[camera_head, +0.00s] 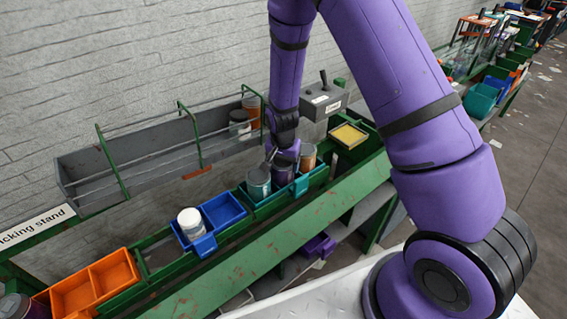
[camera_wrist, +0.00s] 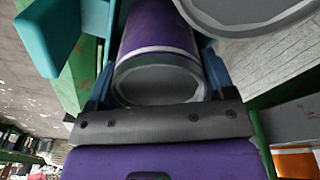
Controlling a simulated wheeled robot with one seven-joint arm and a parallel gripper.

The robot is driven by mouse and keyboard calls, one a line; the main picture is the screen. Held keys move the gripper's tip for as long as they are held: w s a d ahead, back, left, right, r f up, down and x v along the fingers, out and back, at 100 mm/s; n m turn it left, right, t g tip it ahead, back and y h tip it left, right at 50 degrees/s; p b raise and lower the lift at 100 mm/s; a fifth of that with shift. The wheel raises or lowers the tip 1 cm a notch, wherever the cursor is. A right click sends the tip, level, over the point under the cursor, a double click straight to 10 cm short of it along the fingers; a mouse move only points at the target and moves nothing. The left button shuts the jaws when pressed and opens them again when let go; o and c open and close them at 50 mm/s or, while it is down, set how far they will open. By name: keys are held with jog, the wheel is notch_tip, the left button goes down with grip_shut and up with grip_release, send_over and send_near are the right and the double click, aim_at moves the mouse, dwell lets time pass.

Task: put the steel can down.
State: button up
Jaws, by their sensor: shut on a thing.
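The steel can, with a purple label and a bare grey metal end (camera_wrist: 160,82), is between the fingers of my gripper (camera_wrist: 157,72) in the wrist view. In the head view my gripper (camera_head: 284,158) points down over the teal tray (camera_head: 301,186), and the purple can (camera_head: 284,174) shows below it, partly hidden. Whether the can touches the tray floor cannot be told. A grey can (camera_head: 258,183) stands close on its left, and an orange-brown can (camera_head: 308,157) on its right. A grey can end (camera_wrist: 250,12) also shows close beside the held can in the wrist view.
A blue tray (camera_head: 224,211) holds a white-lidded jar (camera_head: 190,221). An orange tray (camera_head: 103,284) lies further left. A grey rack (camera_head: 85,170) with green posts runs behind. A yellow-topped box (camera_head: 348,136) and a grey control box (camera_head: 325,101) stand right of my gripper.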

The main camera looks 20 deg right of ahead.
jog(key=shift+f, duration=0.15)
jog(key=o, duration=0.9)
jog(key=s+d+r+n+t, duration=0.1)
jog(key=s+r, duration=0.2)
jog(key=r, duration=0.9)
jog(key=s+d+r+n, duration=0.1)
jog(key=s+r, duration=0.1)
jog(key=r, duration=1.1)
jog(key=s+d+r+n+t, duration=0.1)
jog(key=s+r+n, duration=0.1)
jog(key=s+r, duration=0.3)
jog(key=s+d+r+n+t, duration=0.1)
jog(key=s+d+r, duration=0.1)
jog(key=s+r, duration=0.4)
jog(key=s+d+r+n+t, duration=0.1)
jog(key=s+r, duration=0.5)
jog(key=s, duration=0.7)
jog(key=shift+s+d+r+n+t, duration=0.1)
jog(key=shift+s+d+n+t, duration=0.25)
jog(key=shift+n, duration=0.45)
